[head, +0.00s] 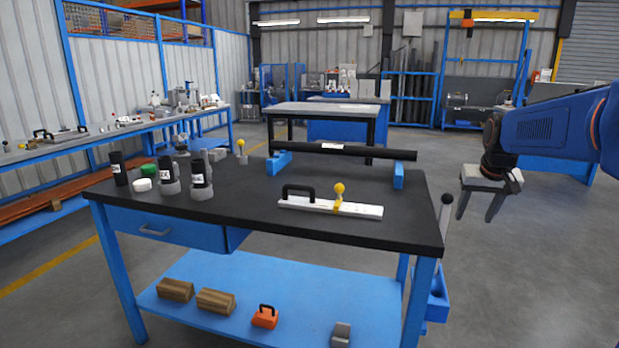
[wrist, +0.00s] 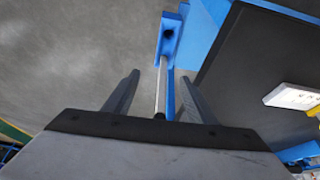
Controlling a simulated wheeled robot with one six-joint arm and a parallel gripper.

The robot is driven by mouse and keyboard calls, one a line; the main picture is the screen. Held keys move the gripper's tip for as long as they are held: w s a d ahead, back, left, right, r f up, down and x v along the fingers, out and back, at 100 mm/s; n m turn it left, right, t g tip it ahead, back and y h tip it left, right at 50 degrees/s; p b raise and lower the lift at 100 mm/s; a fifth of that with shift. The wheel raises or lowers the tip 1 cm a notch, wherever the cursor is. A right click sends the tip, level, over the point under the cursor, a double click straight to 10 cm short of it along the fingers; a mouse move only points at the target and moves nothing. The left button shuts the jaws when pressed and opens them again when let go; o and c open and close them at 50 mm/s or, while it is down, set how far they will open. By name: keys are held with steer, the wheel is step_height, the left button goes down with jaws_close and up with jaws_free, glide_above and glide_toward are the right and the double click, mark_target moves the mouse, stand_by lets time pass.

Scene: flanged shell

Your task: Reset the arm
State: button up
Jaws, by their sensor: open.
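My gripper (head: 480,205) hangs at the right of the head view, off the right end of the black-topped workbench (head: 262,204). It points down with its two fingers apart and nothing between them. My blue arm reaches in from the right edge. In the wrist view my gripper (wrist: 160,97) is also open, with the grey floor below. A rod with a dark ball top (head: 446,200) stands upright in a blue holder (head: 438,300) at the bench's right side. In the wrist view the rod (wrist: 161,85) appears between the fingers, but below them.
On the bench are a white bar with a black handle and yellow knob (head: 362,210), a black tube (head: 345,150) on blue supports, and several dark cylinders (head: 200,182). The lower shelf (head: 290,290) holds wooden blocks (head: 216,300) and an orange handled block (head: 265,318).

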steer(key=s+a+f+n, duration=0.1)
steer(key=s+a+f, duration=0.1)
steer(key=s+a, duration=0.5)
steer(key=s+a+f+n, duration=0.1)
steer(key=s+a, duration=0.3)
steer(key=s, duration=0.7)
steer(key=s+a+f, duration=0.2)
steer(key=s+f, duration=0.2)
steer(key=s, duration=0.3)
steer(key=s+a+f+n+y, duration=0.1)
steer(key=s+f, duration=0.3)
steer(key=s, duration=0.4)
steer(key=shift+s+a+f, duration=0.15)
steer(key=shift+a+f, duration=0.15)
steer(key=shift+a, duration=0.4)
